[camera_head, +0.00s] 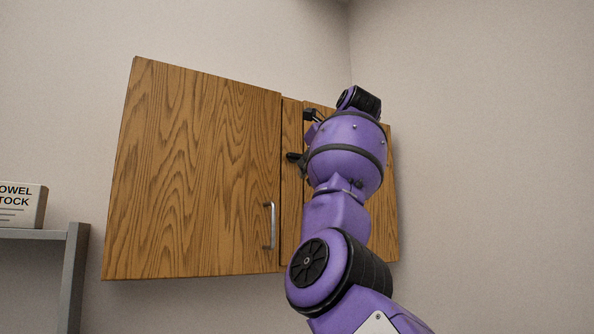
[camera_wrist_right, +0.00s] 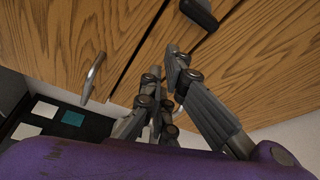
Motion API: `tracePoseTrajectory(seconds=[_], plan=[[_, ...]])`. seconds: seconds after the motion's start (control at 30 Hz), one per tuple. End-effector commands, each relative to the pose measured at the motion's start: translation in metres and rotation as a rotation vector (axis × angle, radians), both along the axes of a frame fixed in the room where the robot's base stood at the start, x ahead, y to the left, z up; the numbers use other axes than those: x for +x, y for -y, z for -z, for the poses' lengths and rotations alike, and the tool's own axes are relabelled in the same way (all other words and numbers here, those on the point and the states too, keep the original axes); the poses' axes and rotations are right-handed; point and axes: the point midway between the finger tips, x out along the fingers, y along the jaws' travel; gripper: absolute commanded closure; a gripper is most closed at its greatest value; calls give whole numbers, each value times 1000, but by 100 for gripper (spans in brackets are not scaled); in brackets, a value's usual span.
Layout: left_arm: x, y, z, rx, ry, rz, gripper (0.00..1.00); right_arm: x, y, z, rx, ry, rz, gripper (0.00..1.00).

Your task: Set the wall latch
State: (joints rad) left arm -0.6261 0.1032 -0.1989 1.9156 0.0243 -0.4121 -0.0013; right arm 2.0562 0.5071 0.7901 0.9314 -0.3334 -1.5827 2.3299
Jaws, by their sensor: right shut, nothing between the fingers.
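The wall latch is a black rounded lever (camera_wrist_right: 199,12) at the top of the right wrist view, on the wooden cabinet front near the dark gaps between the doors. In the head view a small dark piece (camera_head: 292,156) on the strip between the doors looks like its end; my right arm hides the rest. My right gripper (camera_wrist_right: 166,66) is shut and empty, with its grey fingers in front of the cabinet, below the latch in the wrist view. I cannot tell whether they touch the wood. My left gripper is not in view.
The cabinet's left door (camera_head: 195,170) is closed or nearly so and has a metal handle (camera_head: 271,225), left of my right arm. The right door (camera_head: 393,200) is mostly behind my arm. A grey shelf (camera_head: 77,270) holds a box (camera_head: 22,205) at far left.

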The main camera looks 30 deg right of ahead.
Motion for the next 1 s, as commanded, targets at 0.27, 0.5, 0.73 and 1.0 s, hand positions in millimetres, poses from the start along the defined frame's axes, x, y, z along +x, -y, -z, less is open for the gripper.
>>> tracePoseTrajectory(seconds=[0.27, 0.5, 0.73, 1.0], plan=[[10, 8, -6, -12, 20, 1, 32, -45, 4, -13, 1, -5, 1, 100], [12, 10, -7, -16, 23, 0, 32, -55, 5, -16, -1, -9, 0, 100], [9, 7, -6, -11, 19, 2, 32, -54, 5, -15, 0, -9, 0, 100], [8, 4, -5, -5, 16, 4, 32, -53, 6, -13, -3, -12, 2, 100]])
